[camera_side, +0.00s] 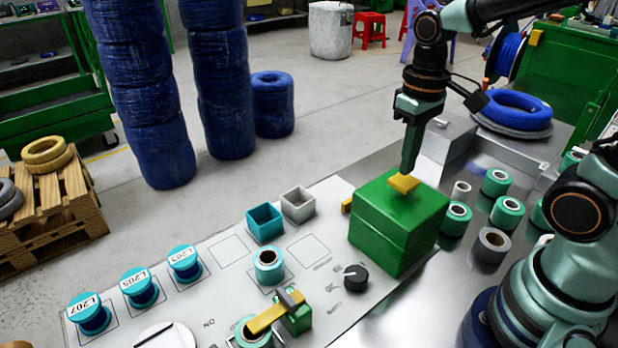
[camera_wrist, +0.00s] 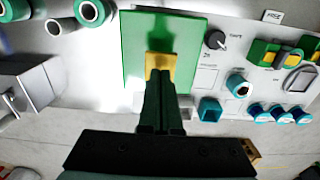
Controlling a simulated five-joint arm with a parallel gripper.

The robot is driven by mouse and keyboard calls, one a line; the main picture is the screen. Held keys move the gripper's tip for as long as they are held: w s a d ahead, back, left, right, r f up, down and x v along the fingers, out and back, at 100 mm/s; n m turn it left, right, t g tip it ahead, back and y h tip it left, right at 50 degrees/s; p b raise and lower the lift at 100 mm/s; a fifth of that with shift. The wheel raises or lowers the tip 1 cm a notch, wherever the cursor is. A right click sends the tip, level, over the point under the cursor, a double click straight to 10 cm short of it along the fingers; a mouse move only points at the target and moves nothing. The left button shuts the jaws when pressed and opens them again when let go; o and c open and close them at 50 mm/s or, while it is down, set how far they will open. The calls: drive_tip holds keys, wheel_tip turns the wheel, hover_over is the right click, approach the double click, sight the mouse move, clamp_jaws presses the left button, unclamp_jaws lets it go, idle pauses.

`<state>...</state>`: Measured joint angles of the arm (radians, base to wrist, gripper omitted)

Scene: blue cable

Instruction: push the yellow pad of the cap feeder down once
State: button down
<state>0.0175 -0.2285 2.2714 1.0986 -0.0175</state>
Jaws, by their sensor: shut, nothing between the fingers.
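The cap feeder is a green box (camera_side: 392,236) at the right end of the white board in the side view. Its yellow pad (camera_side: 404,183) sits on top of the box. My gripper (camera_side: 407,172) is shut and empty, pointing down with its tips at the pad. In the wrist view the closed green fingers (camera_wrist: 161,78) overlap the near part of the yellow pad (camera_wrist: 160,61), and the box top (camera_wrist: 190,40) lies behind them. I cannot tell whether the tips touch the pad or hang just above it.
A black knob (camera_side: 355,278) is left of the box, with a teal bin (camera_side: 264,223) and a white bin (camera_side: 298,204) farther back. Several teal-rimmed spools, one here (camera_side: 497,181), and a grey roll (camera_side: 491,245) stand to the right on the metal table.

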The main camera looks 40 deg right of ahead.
sight(404, 180)
drive_tip(key=shift+f, duration=1.6)
drive_tip(key=shift+r, duration=3.55)
drive_tip(key=t, duration=0.1)
drive_tip(key=r+t, duration=0.1)
drive_tip(key=t, duration=0.1)
drive_tip(key=shift+a+r, duration=0.1)
drive_tip(key=shift+a, duration=0.05)
drive_tip(key=shift+a+r+t, duration=0.1)
drive_tip(key=shift+r+t, duration=0.15)
drive_tip(key=shift+t, duration=0.4)
drive_tip(key=shift+r+t, duration=0.2)
drive_tip(key=shift+t, duration=0.45)
